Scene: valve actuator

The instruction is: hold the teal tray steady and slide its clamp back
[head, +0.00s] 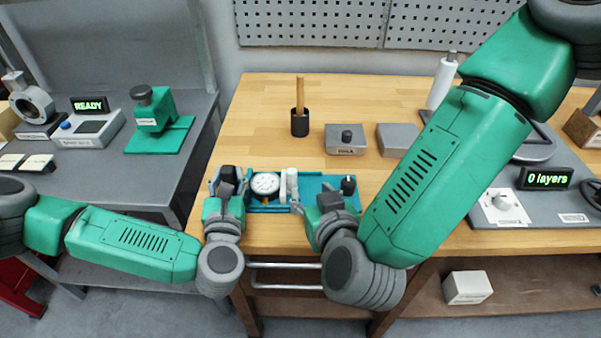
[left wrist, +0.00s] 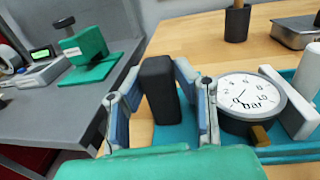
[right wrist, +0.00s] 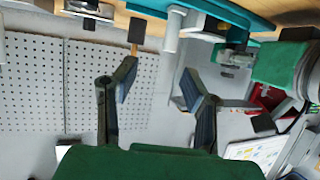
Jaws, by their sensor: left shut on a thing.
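The teal tray (head: 320,184) lies at the front edge of the wooden table and holds a round pressure gauge (head: 265,184). A white upright piece (head: 290,181), perhaps the clamp, stands just right of the gauge. A black knob (head: 348,184) is at the tray's right end. My left gripper (left wrist: 160,95) is shut on a black upright block (left wrist: 158,88) at the tray's left end, beside the gauge. My right gripper (head: 316,203) is open at the tray's front, close to the white piece. In the right wrist view its fingers (right wrist: 158,95) are apart with nothing gripped.
Behind the tray stand a black holder with a wooden rod (head: 300,122) and two grey blocks (head: 345,139). A side bench at left carries a green fixture (head: 155,115) and a READY display (head: 90,105). A layer-counter station (head: 545,178) is at right.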

